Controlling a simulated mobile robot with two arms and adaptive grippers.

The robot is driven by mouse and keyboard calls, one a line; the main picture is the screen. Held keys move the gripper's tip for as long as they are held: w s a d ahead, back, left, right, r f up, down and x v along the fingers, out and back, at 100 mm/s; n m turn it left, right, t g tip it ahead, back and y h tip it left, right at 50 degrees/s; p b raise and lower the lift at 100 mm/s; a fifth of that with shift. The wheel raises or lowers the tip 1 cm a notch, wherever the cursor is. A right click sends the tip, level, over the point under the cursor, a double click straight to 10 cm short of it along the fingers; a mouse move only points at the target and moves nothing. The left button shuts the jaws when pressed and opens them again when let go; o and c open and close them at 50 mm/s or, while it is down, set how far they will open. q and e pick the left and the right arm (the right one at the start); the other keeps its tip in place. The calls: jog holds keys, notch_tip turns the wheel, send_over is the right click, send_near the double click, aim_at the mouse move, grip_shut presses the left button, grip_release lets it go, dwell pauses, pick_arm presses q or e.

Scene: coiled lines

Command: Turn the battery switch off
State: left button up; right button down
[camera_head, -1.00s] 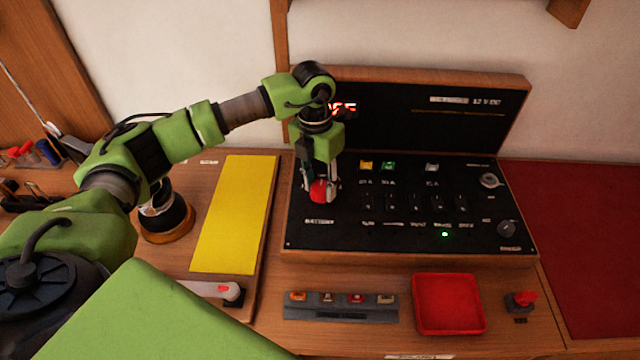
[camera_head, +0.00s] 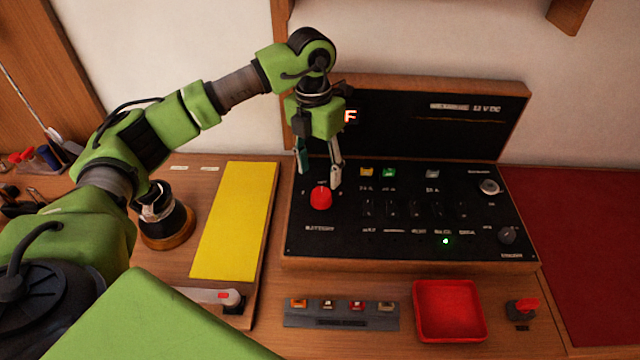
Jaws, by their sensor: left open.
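The red battery switch knob (camera_head: 320,198) sits on the left part of the black control panel (camera_head: 400,235), above a label that seems to read BATTERY. My left gripper (camera_head: 318,180) is open and empty, above and behind the knob, its fingers apart and clear of it. A display on the upright back panel (camera_head: 430,125) shows red lit characters, partly hidden by my gripper; an F can be read. A green light (camera_head: 445,241) glows at the lower part of the panel. My right gripper is not in view.
The panel also has several black switches (camera_head: 415,208) and round knobs at its right. In front lie a grey fuse strip (camera_head: 340,322), a red tray (camera_head: 450,338) and a small red-topped switch (camera_head: 523,308).

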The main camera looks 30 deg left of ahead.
aim_at(318, 191)
pick_arm(q)
notch_tip(318, 191, up, 5)
jog(key=shift+a+f, duration=0.1)
dwell(0.6)
